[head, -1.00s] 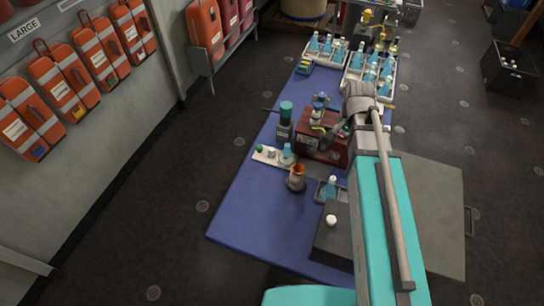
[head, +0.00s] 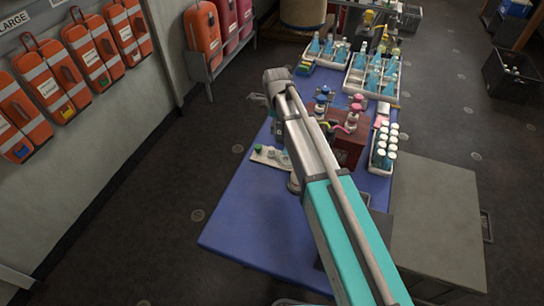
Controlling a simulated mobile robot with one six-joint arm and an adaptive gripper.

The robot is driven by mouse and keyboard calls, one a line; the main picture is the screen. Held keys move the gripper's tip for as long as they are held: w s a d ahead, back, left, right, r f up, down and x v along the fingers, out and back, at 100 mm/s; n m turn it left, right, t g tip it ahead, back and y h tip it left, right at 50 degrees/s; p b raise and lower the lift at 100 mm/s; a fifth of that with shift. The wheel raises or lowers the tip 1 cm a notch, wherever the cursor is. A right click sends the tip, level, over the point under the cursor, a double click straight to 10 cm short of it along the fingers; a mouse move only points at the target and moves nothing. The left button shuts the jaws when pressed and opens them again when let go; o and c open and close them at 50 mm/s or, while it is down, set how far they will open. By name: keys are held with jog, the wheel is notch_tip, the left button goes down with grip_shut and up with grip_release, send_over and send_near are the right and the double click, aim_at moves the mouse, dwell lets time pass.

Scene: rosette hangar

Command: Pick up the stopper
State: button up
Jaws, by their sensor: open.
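I cannot tell for certain which thing is the stopper. A small white rack (head: 264,158) lies on the blue table (head: 240,222), with small green-topped pieces (head: 258,148) on it. My gripper (head: 257,99) shows only in part beyond the table's left edge, left of my arm's end and above the rack in the picture. It is open, and I see nothing held in it. My arm crosses the table and hides its middle, including most of the area right of the rack.
A dark red box (head: 349,150) with coloured valves stands right of my arm. A rack of white-capped bottles (head: 384,148) and trays of blue bottles (head: 371,75) stand further right and back. A grey cabinet (head: 436,220) is at the right. The table's front left is clear.

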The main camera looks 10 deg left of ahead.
aim_at(271, 148)
jog(key=shift+w+a+f+m, duration=0.1)
jog(key=shift+a+f+m, duration=0.2)
jog(key=shift+a, duration=0.35)
notch_tip(271, 148, down, 9)
jog(key=b, duration=0.8)
jog(key=shift+r+b, duration=0.2)
jog(key=shift+b, duration=0.2)
jog(key=shift+f, duration=0.1)
jog(key=f+b, duration=0.3)
jog(key=shift+w+a, duration=0.15)
jog(key=shift+a, duration=0.1)
jog(key=shift+f+b, duration=1)
jog(key=shift+b, duration=0.1)
jog(key=c, duration=1)
